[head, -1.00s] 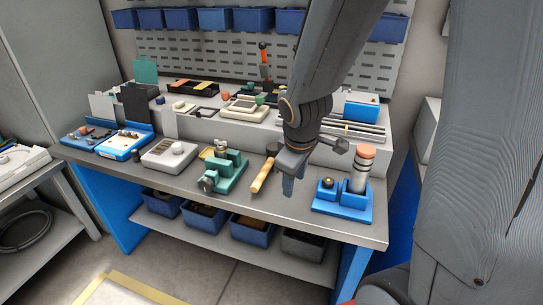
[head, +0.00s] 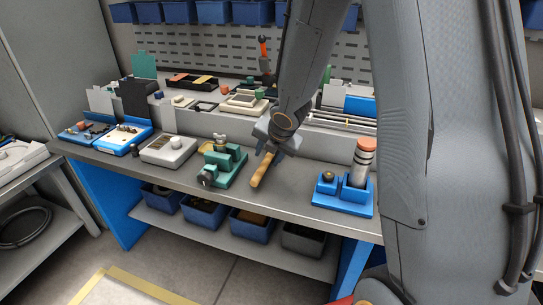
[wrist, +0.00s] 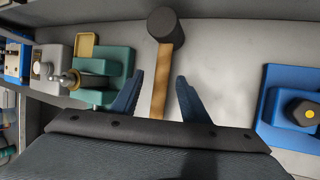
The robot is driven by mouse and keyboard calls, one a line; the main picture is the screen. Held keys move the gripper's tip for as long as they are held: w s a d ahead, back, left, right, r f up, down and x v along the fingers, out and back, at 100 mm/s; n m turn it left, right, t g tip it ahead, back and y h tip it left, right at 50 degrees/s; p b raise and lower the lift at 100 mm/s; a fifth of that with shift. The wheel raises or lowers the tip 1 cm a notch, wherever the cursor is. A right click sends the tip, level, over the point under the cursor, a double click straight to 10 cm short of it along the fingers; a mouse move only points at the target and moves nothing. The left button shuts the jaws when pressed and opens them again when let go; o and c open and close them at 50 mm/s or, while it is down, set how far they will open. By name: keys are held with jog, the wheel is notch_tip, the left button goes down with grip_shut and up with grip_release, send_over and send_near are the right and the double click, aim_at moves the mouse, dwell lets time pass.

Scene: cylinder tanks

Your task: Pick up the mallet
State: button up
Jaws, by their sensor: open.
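The mallet lies on the grey workbench. Its wooden handle (head: 262,170) points toward the bench's front edge in the head view, and its head is hidden there behind my gripper. In the wrist view the dark mallet head (wrist: 165,24) is at the top and the handle (wrist: 161,80) runs down between my fingers. My gripper (wrist: 154,92) is open, with one blue finger on each side of the handle and a gap on both sides. In the head view my gripper (head: 270,150) is over the mallet. Whether the fingers are at handle height is unclear.
A green vise (head: 226,164) stands close on the left of the mallet. A blue holder (head: 343,198) with a banded cylinder is on the right. A raised grey shelf (head: 215,124) runs behind. The bench between mallet and blue holder is clear.

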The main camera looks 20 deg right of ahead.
aim_at(267, 162)
jog(key=b+x, duration=0.1)
jog(key=x, duration=0.3)
jog(key=shift+d+f, duration=0.15)
jog(key=shift+f, duration=0.05)
jog(key=shift+f+b, duration=0.25)
jog(key=shift+b, duration=0.25)
dwell(0.3)
grip_shut()
